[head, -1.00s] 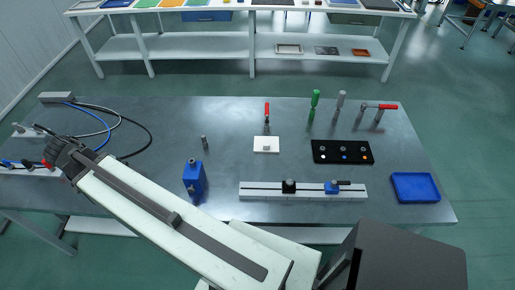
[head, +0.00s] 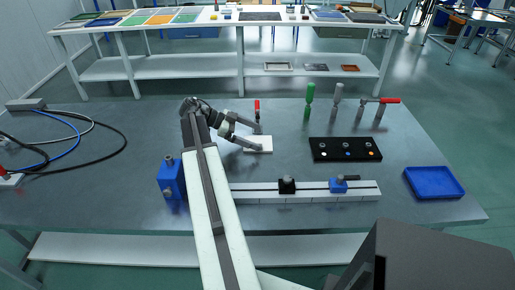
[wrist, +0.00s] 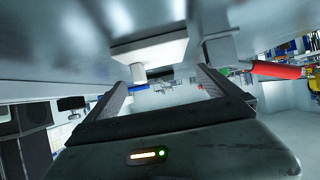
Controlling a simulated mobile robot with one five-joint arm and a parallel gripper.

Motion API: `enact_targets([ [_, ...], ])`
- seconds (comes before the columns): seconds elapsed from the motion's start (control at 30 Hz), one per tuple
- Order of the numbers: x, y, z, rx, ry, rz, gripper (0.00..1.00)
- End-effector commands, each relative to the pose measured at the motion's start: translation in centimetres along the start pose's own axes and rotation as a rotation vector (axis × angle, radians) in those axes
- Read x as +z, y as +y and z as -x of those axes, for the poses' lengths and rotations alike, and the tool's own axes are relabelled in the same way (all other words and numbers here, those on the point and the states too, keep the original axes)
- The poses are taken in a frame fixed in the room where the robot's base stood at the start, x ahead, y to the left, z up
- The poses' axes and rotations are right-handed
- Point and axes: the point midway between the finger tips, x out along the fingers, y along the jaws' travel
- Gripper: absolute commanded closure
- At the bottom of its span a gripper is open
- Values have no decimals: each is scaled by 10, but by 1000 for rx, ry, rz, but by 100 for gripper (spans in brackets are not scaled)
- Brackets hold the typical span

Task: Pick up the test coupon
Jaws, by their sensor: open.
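A flat white plate (head: 259,145) lies on the workbench, right of my gripper; in the wrist view it (wrist: 150,48) appears at the top, seen upside down. A short pale stub (wrist: 138,73) stands out from it, nearer the left finger in that view. I cannot tell whether the plate or the stub is the test coupon. My gripper (head: 259,139) is open, its two fingers reaching to the plate's left side. In the wrist view the gap between its fingertips (wrist: 163,78) is empty apart from the stub seen beyond; I see no clear contact.
A red-handled clamp (head: 257,108) stands just behind the plate; its handle (wrist: 276,69) shows at right in the wrist view. A black board (head: 345,143), a rail with blocks (head: 310,197) and a blue tray (head: 434,183) lie to the right. A blue block (head: 172,179) stands left of my arm.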

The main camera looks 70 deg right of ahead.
Motion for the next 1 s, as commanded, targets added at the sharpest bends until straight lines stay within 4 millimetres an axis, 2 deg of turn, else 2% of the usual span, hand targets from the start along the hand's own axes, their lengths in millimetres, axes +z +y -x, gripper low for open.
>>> enact_targets([
  [0.17, 2, 0, -9, 0, 0, 0, 0],
  [0.47, 4, 1, -55, -1, 0, 0, 0],
  [0.67, 1, 0, -55, -3, 0, 2, 0],
  [0.77, 2, 0, -54, -3, 0, 2, 22],
  [0.93, 2, 0, -54, -3, 0, 2, 70],
  [1.0, 1, 0, -54, -3, 0, 2, 70],
])
